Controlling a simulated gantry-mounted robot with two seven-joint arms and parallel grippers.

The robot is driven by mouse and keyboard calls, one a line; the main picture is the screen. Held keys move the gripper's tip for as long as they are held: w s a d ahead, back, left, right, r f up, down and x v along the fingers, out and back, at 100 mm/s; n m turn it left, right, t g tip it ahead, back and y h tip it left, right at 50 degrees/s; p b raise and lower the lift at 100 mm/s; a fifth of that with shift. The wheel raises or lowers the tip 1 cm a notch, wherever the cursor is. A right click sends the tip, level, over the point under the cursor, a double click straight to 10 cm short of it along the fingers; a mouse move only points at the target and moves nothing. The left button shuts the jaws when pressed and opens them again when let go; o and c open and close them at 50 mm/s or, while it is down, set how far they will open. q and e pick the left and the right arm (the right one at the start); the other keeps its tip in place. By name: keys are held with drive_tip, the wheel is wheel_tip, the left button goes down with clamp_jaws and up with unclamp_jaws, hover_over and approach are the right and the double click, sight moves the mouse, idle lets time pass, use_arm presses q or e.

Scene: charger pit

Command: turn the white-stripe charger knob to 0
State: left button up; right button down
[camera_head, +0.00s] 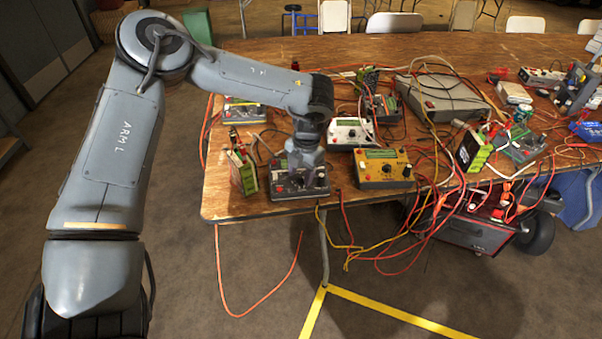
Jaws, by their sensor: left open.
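My left gripper (307,180) points down over a dark grey charger (287,186) near the table's front left edge. Its fingers are open and at or just above the charger's top face. I cannot tell whether they touch a knob, since the gripper hides part of that face. The charger has a small display and controls; a white stripe on it is too small to make out for certain. My right gripper is not in view.
A yellow charger (383,168) stands close to the right, and a white charger (350,133) behind. A green battery pack (242,172) stands close on the left. Another charger (245,111) sits farther back. Loose red and yellow cables (430,190) hang over the table (226,200) edge.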

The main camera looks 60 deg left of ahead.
use_arm(q)
clamp_jaws()
drive_tip(key=shift+n, duration=1.2)
drive_tip(key=shift+n+p, duration=0.3)
drive_tip(key=shift+n, duration=1.4)
drive_tip(key=shift+t, duration=0.3)
